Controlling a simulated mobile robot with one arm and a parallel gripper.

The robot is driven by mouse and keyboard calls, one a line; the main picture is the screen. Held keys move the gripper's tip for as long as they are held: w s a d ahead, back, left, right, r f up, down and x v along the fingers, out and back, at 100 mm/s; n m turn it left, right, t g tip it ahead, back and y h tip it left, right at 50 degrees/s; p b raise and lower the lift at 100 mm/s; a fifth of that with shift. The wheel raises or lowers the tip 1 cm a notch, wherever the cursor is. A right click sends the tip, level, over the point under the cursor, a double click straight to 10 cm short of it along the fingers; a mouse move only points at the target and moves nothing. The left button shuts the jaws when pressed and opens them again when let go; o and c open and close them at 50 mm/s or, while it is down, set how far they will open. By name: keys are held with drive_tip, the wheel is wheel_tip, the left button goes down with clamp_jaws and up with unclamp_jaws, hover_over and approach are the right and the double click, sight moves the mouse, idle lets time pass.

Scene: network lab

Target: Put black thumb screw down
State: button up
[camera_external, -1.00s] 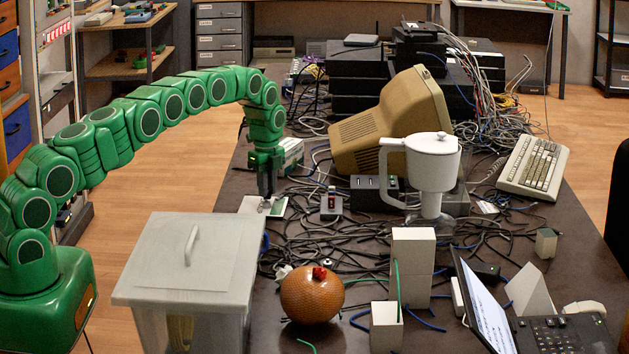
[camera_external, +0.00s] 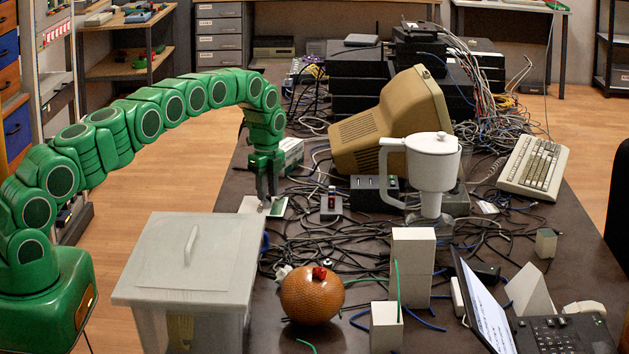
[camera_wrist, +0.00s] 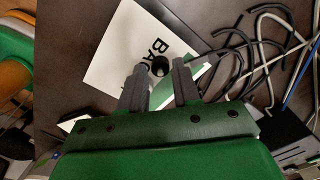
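The black thumb screw (camera_wrist: 160,66) shows in the wrist view as a small round dark knob over a white card (camera_wrist: 122,52) with black letters "BA" partly visible. My gripper (camera_wrist: 159,78) is open around it, one grey finger on each side, with a gap between each finger and the knob. In the external view my gripper (camera_external: 267,203) points down at the white card (camera_external: 250,205) near the left table edge, its fingers apart. The screw is too small to make out there. The wrist view does not clearly show its contact with the card.
Black cables (camera_external: 330,238) lie right of the card. A lidded grey bin (camera_external: 190,255) stands in front of it. An orange ball (camera_external: 311,297) is nearer the front.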

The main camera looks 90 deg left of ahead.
wheel_tip(320, 180, up, 12)
idle(0.5)
